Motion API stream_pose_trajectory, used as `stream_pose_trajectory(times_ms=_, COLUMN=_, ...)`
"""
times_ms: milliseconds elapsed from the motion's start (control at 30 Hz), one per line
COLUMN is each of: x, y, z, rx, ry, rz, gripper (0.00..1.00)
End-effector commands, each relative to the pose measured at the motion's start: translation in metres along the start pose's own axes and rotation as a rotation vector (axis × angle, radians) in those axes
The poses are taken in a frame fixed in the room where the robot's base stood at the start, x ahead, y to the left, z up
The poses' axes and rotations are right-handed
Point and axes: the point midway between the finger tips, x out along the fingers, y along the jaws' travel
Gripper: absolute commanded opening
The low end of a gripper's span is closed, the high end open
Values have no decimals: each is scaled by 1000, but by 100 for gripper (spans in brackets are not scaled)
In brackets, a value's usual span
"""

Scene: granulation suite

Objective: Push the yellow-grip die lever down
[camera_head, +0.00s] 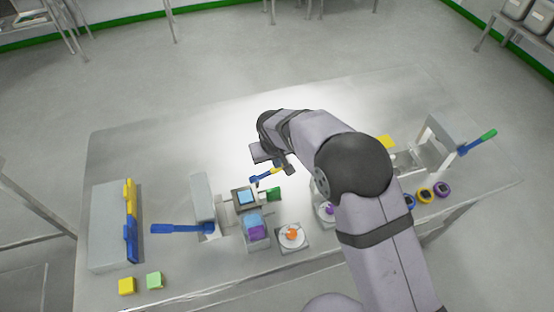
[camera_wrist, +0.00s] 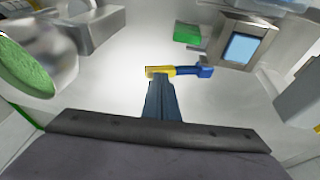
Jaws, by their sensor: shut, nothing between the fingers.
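The die lever has a yellow grip (camera_wrist: 158,71) and a blue arm (camera_wrist: 200,71). It shows just ahead of my gripper in the wrist view. In the head view the blue lever arm (camera_head: 262,177) lies near the middle of the table, left of my gripper (camera_head: 289,169), beside a press with a blue screen (camera_head: 246,198). My gripper is shut and empty, and its fingers (camera_wrist: 161,88) overlap the yellow grip's lower edge in the wrist view. I cannot tell whether they touch it. My gripper partly hides the grip in the head view.
A green block (camera_head: 273,194) is close to the lever. A blue-handled lever (camera_head: 182,228) stands left, a green-handled lever (camera_head: 477,142) far right. An orange knob (camera_head: 292,233) sits front of centre. The table's back left (camera_head: 160,140) is clear.

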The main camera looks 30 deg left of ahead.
Motion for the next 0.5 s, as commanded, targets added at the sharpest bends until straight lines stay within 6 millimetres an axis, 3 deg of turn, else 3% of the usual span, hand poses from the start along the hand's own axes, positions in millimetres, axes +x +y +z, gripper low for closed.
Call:
stream_pose_trajectory(times_ms=267, x=2, y=1, z=0, rx=0, ry=0, rz=0, gripper=0)
stream_pose_trajectory(times_ms=500, x=23, y=13, z=6, rx=1, ry=0, rz=1, gripper=0)
